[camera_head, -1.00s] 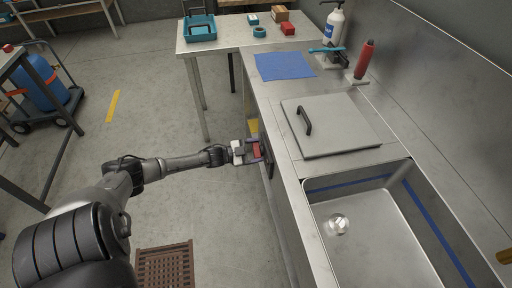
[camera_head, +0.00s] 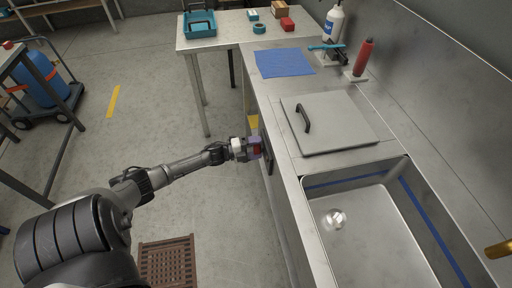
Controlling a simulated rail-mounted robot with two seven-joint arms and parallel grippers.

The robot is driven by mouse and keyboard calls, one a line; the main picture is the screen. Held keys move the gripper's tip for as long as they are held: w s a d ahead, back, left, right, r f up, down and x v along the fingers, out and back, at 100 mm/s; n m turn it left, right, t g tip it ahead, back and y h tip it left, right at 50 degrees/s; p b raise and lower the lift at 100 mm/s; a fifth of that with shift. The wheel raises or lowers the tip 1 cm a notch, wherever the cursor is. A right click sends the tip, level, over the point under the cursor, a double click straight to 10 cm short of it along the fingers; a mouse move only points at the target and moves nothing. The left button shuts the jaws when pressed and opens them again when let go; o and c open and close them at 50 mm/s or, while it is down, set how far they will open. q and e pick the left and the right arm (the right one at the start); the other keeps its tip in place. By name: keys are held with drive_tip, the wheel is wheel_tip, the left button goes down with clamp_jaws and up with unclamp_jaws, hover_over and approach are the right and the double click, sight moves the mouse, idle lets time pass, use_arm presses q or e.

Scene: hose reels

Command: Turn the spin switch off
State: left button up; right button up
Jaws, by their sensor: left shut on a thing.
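My left gripper (camera_head: 256,148) is at the front face of the steel sink counter (camera_head: 284,190), below its edge. Its purple fingers are shut on a small red part on that face, which I take to be the spin switch (camera_head: 258,148). The fingers cover most of the red part, so its exact position is hidden. A dark plate (camera_head: 269,160) shows on the front face beside it.
The counter carries a lid (camera_head: 340,132) with a black handle, a sink basin (camera_head: 350,210), a blue cloth (camera_head: 284,64), a soap bottle (camera_head: 333,24) and a red bottle (camera_head: 363,58). A brown floor grate (camera_head: 168,262) lies below. Floor left of the counter is open.

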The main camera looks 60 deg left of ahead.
use_arm(q)
drive_tip(key=shift+m, duration=1)
drive_tip(key=o, duration=0.9)
drive_tip(key=p+v, duration=0.2)
drive_tip(key=v, duration=1.2)
